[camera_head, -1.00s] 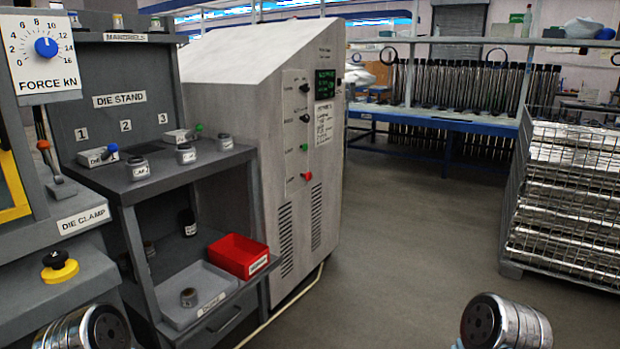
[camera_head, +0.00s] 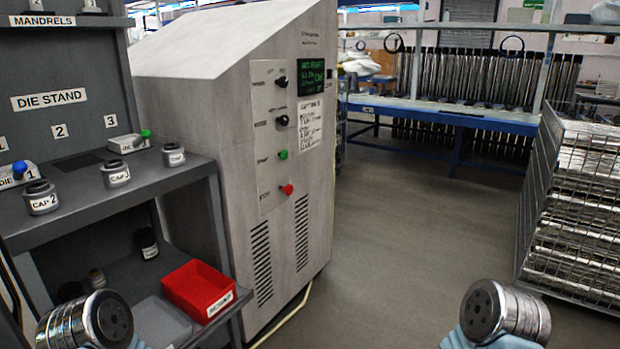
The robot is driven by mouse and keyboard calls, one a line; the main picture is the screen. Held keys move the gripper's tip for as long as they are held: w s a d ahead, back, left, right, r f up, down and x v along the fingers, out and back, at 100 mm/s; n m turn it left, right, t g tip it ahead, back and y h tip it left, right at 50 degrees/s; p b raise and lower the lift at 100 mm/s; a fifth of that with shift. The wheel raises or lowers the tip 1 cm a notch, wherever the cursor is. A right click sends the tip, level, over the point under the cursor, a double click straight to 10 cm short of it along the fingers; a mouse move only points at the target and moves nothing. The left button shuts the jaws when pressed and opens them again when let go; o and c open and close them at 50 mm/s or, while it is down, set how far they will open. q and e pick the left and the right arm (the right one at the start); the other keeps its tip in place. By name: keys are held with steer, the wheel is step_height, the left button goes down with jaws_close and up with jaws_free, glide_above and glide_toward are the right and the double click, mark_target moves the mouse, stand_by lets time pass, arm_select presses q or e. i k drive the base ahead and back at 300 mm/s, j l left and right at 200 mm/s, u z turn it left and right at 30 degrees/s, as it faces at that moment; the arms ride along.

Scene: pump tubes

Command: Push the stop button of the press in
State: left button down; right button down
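A grey cabinet (camera_head: 205,130) stands at the centre with a control panel on its front. A small red button (camera_head: 287,189) sticks out low on that panel, with a green button (camera_head: 283,155) above it. The red button's label is too small to read. The press with the force dial is out of view. Rounded metal links of my two arms show at the bottom left and bottom right, well apart from the panel. No gripper fingers show.
The die stand (camera_head: 110,205) at left holds caps and small blocks. A red bin (camera_head: 200,290) sits on its lower shelf. A wire crate of tubes (camera_head: 575,215) stands at right. Floor (camera_head: 410,225) between crate and cabinet is clear.

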mark_target(289, 189)
steer(key=i+l, duration=0.3)
steer(key=i, duration=0.2)
steer(key=i+l, duration=0.35)
steer(key=i, duration=0.15)
steer(key=i+l, duration=0.3)
steer(key=i, duration=0.25)
steer(key=u, duration=0.05)
